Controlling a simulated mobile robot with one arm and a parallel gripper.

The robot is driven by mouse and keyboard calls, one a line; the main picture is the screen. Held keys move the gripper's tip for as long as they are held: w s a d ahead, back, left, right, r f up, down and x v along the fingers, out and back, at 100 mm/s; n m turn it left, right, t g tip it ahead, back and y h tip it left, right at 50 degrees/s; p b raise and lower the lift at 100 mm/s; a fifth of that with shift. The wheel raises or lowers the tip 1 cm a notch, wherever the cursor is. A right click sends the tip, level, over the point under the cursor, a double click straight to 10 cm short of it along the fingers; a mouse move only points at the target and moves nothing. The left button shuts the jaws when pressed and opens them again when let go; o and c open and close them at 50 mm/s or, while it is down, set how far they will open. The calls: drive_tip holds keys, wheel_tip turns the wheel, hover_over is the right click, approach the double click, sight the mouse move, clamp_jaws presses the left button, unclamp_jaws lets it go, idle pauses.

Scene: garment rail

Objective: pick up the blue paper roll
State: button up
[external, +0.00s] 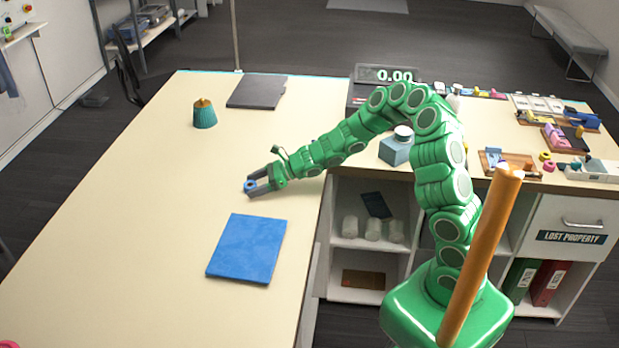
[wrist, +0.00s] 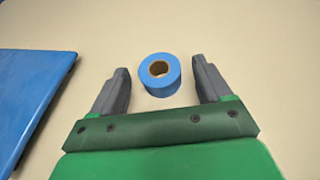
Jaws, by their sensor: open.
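The blue paper roll (wrist: 160,85) stands on the cream tabletop with its brown core facing up in the wrist view. It lies between the tips of my gripper (wrist: 162,80), with a gap on each side. My gripper's grey fingers are open and hold nothing. In the external view my gripper (external: 258,184) is low over the table, and the roll (external: 250,185) shows small and partly hidden between the fingers. I cannot tell the exact height of the fingers above the table.
A blue flat mat (external: 247,248) lies near the gripper, also at the left of the wrist view (wrist: 28,95). A teal ribbed object (external: 204,114) and a dark grey slab (external: 257,92) are farther back. The table's left side is clear.

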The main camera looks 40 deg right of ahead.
sight(255, 184)
drive_tip(key=c, duration=1.1)
drive_tip(key=shift+r, duration=0.45)
wheel_tip(255, 184, up, 2)
drive_tip(key=shift+a+r, duration=0.1)
drive_tip(key=s+d+r, duration=0.1)
drive_tip(key=s+r, duration=0.2)
drive_tip(key=s, duration=0.1)
drive_tip(key=s+d+r, duration=0.2)
drive_tip(key=s+r, duration=0.1)
drive_tip(key=s, duration=0.1)
drive_tip(key=s+d+r, duration=0.1)
drive_tip(key=s+r, duration=0.3)
drive_tip(key=s, duration=0.1)
drive_tip(key=shift+d, duration=0.35)
